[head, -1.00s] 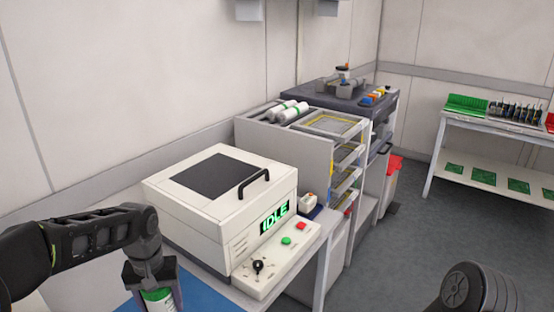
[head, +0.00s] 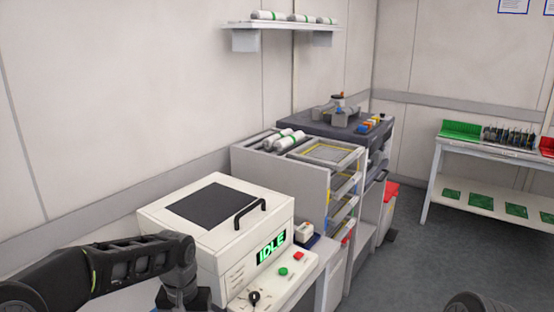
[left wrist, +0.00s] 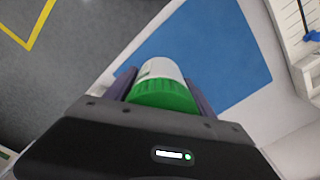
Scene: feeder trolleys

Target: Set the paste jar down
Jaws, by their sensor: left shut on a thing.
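The paste jar (left wrist: 160,88), white with a green lid, is between the fingers of my left gripper (left wrist: 162,82) in the left wrist view. The gripper is shut on it. A blue mat (left wrist: 215,45) on a pale table lies beyond the jar; I cannot tell whether the jar touches it. In the head view only the upper part of my left gripper (head: 182,298) shows at the bottom edge, left of the white machine, and the jar is out of frame. My right gripper is not in view.
The white machine (head: 215,225) with an IDLE display and a control panel (head: 275,288) stands close to my left arm. Behind it are a grey rack (head: 280,175) with white rolls, a dark unit, and a wall shelf (head: 280,24). Floor at the right is clear.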

